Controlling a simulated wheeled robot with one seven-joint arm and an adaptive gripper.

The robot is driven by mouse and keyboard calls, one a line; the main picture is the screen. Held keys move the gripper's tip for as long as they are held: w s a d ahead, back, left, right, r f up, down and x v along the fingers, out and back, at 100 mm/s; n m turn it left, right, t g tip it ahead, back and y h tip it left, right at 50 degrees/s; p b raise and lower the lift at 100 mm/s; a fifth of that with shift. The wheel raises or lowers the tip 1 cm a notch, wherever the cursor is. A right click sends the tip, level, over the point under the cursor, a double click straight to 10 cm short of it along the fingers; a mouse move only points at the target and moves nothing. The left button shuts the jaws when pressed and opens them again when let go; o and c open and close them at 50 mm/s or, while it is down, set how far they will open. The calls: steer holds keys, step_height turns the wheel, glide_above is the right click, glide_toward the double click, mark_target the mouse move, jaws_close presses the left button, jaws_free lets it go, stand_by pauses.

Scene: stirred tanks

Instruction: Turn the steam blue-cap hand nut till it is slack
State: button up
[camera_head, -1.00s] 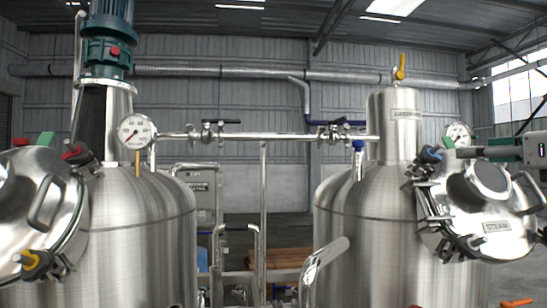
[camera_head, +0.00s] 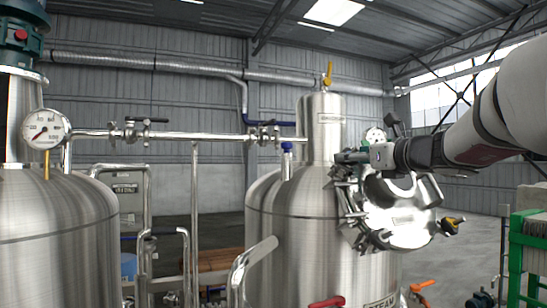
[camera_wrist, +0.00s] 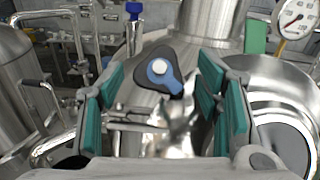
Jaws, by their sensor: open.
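The blue-cap hand nut (camera_wrist: 157,72) is a dark lobed knob with a blue cap and a pale stud end in its middle. In the wrist view it lies between the open teal-padded fingers of my gripper (camera_wrist: 161,72), with a gap on both sides. In the head view my gripper (camera_head: 347,157) is at the upper left edge of the round hatch (camera_head: 405,225) on the right tank and hides the nut. The tank (camera_head: 290,240) bears a plate partly reading STEAM (camera_head: 380,302). Whether the nut is tight or slack cannot be seen.
A yellow-cap nut (camera_head: 453,226) sticks out at the hatch's right. Clamps line its left edge. A pressure gauge (camera_wrist: 295,17) and a green block (camera_wrist: 257,36) are near my right finger. A green rack (camera_head: 528,255) stands at the far right.

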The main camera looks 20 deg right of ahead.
steer(key=c, duration=1.2)
